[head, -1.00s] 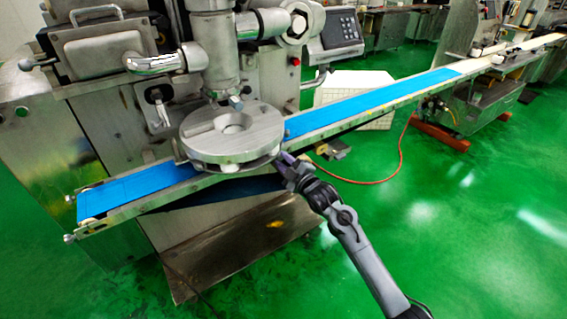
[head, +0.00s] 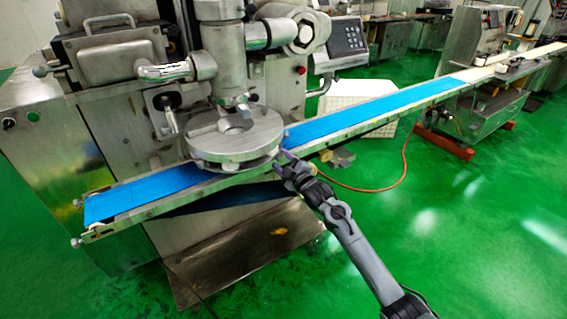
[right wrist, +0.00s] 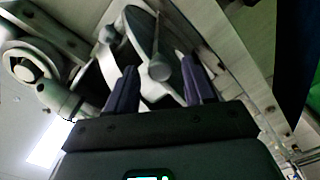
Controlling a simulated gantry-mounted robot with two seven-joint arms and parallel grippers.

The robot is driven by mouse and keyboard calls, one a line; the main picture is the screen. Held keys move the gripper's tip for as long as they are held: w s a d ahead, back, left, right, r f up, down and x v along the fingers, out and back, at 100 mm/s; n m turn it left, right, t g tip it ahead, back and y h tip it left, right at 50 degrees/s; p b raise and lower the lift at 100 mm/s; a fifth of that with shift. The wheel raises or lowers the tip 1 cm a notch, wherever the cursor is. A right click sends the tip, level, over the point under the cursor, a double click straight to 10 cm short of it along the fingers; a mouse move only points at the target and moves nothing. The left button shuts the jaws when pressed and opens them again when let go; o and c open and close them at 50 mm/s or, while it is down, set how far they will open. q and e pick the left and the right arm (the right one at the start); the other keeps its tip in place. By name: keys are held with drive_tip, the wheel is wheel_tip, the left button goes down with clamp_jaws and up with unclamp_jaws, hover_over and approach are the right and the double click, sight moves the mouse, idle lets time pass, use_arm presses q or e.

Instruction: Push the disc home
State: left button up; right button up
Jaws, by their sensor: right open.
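The round metal disc (head: 204,136) lies flat over the blue conveyor belt, below the machine's vertical nozzle (head: 241,101). It has a round recess or hole in its upper face and a lower tier beneath. My right gripper (head: 281,157) is at the disc's lower right rim, coming from the front right; I cannot tell whether it touches. In the right wrist view my right gripper (right wrist: 159,80) shows two dark purple fingers spread apart, with grey round machine parts beyond them. My left gripper is not in view.
The blue belt (head: 370,107) runs from lower left to upper right, with a metal rail along its front edge. The steel machine body (head: 115,120) stands behind. A red hose (head: 404,165) lies on the open green floor at the right.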

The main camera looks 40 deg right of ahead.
drive_tip(key=shift+s, duration=0.1)
drive_tip(key=shift+s+a+r+p, duration=0.15)
drive_tip(key=shift+s+p, duration=0.15)
drive_tip(key=shift+s, duration=0.2)
drive_tip(key=s+a+p, duration=0.1)
drive_tip(key=s+p, duration=0.2)
drive_tip(key=s, duration=0.6)
drive_tip(key=shift+s+a, duration=0.25)
